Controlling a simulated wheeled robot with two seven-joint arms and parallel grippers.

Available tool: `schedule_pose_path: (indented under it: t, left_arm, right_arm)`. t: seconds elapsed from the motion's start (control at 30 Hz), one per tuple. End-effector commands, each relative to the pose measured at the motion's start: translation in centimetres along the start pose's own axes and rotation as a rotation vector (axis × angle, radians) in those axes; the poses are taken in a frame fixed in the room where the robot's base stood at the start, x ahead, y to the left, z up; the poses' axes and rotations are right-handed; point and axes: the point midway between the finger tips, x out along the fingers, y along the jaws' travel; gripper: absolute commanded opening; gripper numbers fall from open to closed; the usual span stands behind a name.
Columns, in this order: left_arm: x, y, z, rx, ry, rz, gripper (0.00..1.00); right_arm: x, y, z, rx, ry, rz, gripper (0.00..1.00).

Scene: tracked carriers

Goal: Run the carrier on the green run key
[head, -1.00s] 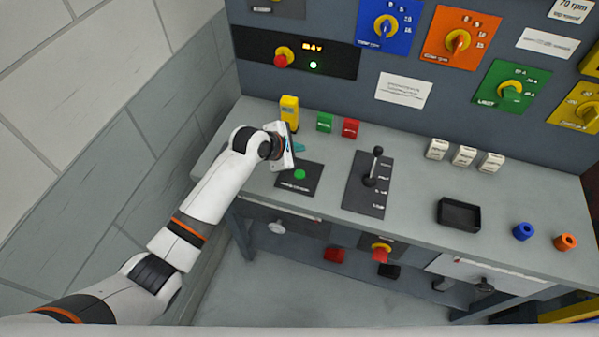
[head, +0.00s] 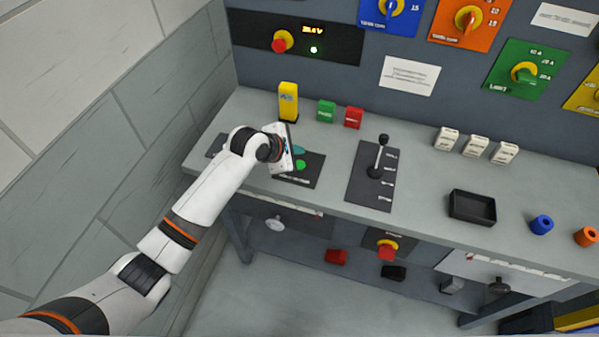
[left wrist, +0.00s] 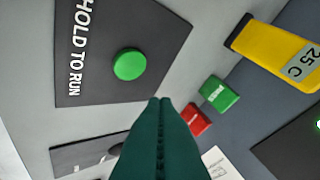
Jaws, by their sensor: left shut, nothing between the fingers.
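The green run key (head: 300,165) is a round green button on a black plate (head: 312,180) on the bench. In the left wrist view the key (left wrist: 129,65) shows whole, beside the white words HOLD TO RUN on its plate (left wrist: 90,85). My left gripper (head: 298,150) is over the far side of this plate, close to the key. Its teal fingers (left wrist: 160,105) are shut and empty, with the key beyond their tips and to the left in the wrist view. I cannot see contact with the key. No carrier can be made out. My right gripper is out of view.
A yellow block (head: 288,101), a green block (head: 326,110) and a red block (head: 353,117) stand behind the plate. A lever (head: 380,155) on a black plate is to the right. Further right are a black tray (head: 472,207) and a blue ring (head: 541,224).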

Motion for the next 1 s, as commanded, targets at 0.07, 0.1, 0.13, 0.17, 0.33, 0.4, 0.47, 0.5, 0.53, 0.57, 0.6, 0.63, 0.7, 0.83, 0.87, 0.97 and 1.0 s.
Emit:
schedule_pose_path:
  t: [0.07, 0.1, 0.13, 0.17, 0.33, 0.4, 0.47, 0.5, 0.53, 0.57, 0.6, 0.63, 0.7, 0.83, 0.87, 0.97, 1.0]
  left_arm:
    - [0.9, 0.7, 0.7, -0.002, 0.0, 0.001, 0.0]
    - [1.3, 0.9, 0.9, -0.003, 0.0, 0.002, 0.0]
    - [1.5, 1.1, 1.0, -0.003, 0.0, 0.002, 0.0]
    - [1.6, 1.2, 1.1, -0.002, 0.0, 0.002, 0.0]
    - [2.1, 1.5, 1.5, -0.001, 0.0, 0.0, 0.0]
    - [2.2, 1.5, 1.6, -0.001, 0.0, 0.0, 0.0]
    - [2.1, 1.5, 1.6, -0.001, 0.0, 0.0, 0.0]
    - [2.1, 1.5, 1.6, -0.001, 0.0, 0.0, 0.0]
    - [2.1, 1.5, 1.6, -0.001, 0.0, 0.0, 0.0]
    - [2.1, 1.5, 1.6, -0.001, 0.0, 0.0, 0.0]
    - [2.1, 1.5, 1.6, -0.001, 0.0, 0.0, 0.0]
    - [2.1, 1.5, 1.6, -0.001, 0.0, 0.0, 0.0]
    - [2.1, 1.5, 1.5, 0.0, 0.0, 0.0, 0.0]
    - [2.1, 1.5, 1.5, 0.0, 0.0, 0.0, 0.0]
    - [2.1, 1.5, 1.5, 0.0, 0.0, 0.0, 0.0]
    - [2.1, 1.5, 1.5, 0.0, 0.0, 0.0, 0.0]
    - [2.1, 1.5, 1.5, 0.0, 0.0, 0.0, 0.0]
  right_arm:
    - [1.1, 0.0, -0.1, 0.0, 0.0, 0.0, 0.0]
    - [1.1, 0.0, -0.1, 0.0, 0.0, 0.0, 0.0]
    - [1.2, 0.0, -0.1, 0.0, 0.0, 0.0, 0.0]
    - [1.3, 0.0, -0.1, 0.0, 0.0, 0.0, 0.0]
    - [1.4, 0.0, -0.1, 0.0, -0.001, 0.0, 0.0]
    - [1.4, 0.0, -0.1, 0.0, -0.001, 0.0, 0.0]
    - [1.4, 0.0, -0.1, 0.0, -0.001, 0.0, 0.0]
    - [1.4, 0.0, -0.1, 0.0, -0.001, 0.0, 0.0]
    - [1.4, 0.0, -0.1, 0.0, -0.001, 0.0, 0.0]
    - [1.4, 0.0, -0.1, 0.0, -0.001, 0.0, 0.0]
    - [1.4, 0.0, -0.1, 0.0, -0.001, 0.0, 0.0]
    - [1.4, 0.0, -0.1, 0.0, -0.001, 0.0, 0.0]
    - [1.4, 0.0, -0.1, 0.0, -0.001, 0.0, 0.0]
    - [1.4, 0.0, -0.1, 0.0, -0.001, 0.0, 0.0]
    - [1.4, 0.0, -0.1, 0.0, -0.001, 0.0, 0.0]
    - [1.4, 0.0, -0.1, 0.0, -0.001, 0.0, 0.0]
    - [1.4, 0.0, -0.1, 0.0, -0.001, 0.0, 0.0]
